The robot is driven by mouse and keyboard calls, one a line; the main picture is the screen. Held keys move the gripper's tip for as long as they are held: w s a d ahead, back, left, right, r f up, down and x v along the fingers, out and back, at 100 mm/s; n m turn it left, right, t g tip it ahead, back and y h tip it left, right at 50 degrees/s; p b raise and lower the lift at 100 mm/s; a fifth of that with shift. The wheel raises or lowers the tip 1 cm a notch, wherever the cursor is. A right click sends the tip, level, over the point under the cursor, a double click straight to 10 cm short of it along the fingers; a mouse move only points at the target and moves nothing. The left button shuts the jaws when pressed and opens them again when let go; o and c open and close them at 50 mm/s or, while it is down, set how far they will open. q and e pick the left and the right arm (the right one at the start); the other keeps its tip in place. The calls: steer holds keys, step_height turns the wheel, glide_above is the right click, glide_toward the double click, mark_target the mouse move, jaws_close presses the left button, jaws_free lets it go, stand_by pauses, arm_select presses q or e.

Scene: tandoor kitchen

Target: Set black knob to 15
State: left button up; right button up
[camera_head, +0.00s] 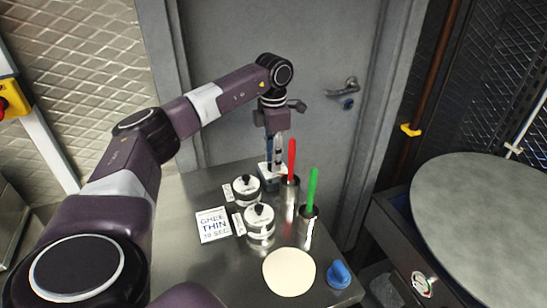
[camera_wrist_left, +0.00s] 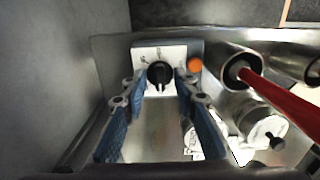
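The black knob (camera_wrist_left: 160,74) sits on a pale dial plate (camera_wrist_left: 145,53) with small marks in the left wrist view; the marks are too small to read. In the head view the white timer box (camera_head: 266,170) stands at the table's back edge, and its knob is hidden there. My left gripper (camera_head: 273,152) points down over the box. In the left wrist view its blue-padded fingers (camera_wrist_left: 161,84) are apart, one on each side of the knob. I cannot tell whether they touch it. My right gripper is not in view.
A cup with a red-handled tool (camera_head: 292,160) stands close beside the gripper, and one with a green-handled tool (camera_head: 312,188) is nearer. Two lidded jars (camera_head: 246,186), a "GHEE THIN" card (camera_head: 213,225), a flat dough disc (camera_head: 289,272) and a blue object (camera_head: 339,274) lie nearby.

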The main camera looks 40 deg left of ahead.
arm_select(q)
jaws_close()
steer(key=shift+r+m, duration=0.1)
steer(key=shift+m, duration=0.3)
steer(key=shift+m+p, duration=0.9)
steer(key=shift+m, duration=0.8)
steer(key=shift+w+m+p, duration=0.1)
steer(key=shift+m+p, duration=0.3)
steer(key=shift+m, duration=1.9)
jaws_free()
